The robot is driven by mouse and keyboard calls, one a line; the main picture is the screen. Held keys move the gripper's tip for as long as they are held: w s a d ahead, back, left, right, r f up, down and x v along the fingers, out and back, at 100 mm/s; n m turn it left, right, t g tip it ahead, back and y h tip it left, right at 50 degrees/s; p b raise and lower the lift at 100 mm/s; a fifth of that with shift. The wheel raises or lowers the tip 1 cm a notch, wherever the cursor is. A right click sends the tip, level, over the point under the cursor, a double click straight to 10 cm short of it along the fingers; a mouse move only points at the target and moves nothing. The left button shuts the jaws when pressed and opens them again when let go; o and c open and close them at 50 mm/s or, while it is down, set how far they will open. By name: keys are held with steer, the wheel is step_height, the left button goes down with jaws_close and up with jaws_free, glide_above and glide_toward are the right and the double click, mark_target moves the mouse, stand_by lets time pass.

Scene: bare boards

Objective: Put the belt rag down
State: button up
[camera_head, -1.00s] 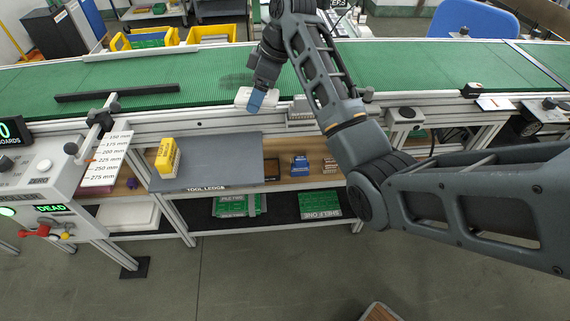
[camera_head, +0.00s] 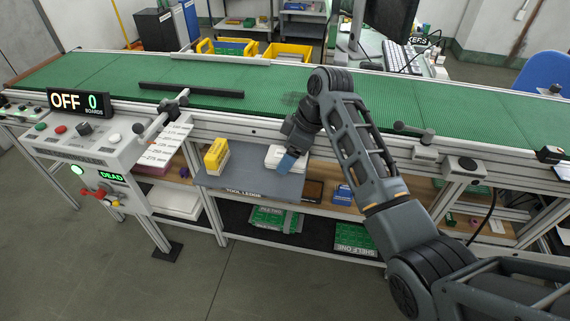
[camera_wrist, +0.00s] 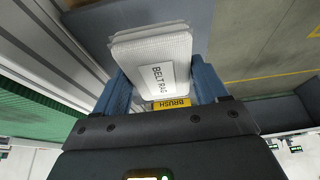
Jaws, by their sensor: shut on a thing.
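The belt rag (camera_head: 272,153) is a white folded pad at the right end of the grey tool ledge (camera_head: 235,187). In the wrist view the belt rag (camera_wrist: 150,52) shows its label between two blue fingers. My gripper (camera_head: 288,163) is shut on it; it also shows in the wrist view (camera_wrist: 163,85). The rag is over the ledge, but I cannot tell whether it touches the surface. My gripper hides part of the rag in the head view.
A yellow brush box (camera_head: 216,155) stands on the ledge left of the rag, with bare ledge between. The green conveyor (camera_head: 215,105) runs behind. The control box (camera_head: 90,140) is at left. Shelves with green boards (camera_head: 272,219) lie below.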

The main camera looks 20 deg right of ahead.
steer(key=shift+w+a+f, duration=0.3)
steer(key=shift+a+f, duration=0.1)
steer(key=shift+a, duration=0.05)
steer(key=shift+f, duration=1.9)
steer(key=shift+f, duration=0.25)
steer(key=o, duration=0.7)
steer(key=shift+f, duration=0.1)
steer(key=o, duration=0.3)
steer(key=shift+s+f, duration=0.1)
steer(key=shift+a+r+p, duration=0.1)
steer(key=shift+r+p, duration=0.15)
steer(key=shift+p, duration=0.05)
steer(key=v, duration=1.2)
steer(key=shift+r, duration=0.2)
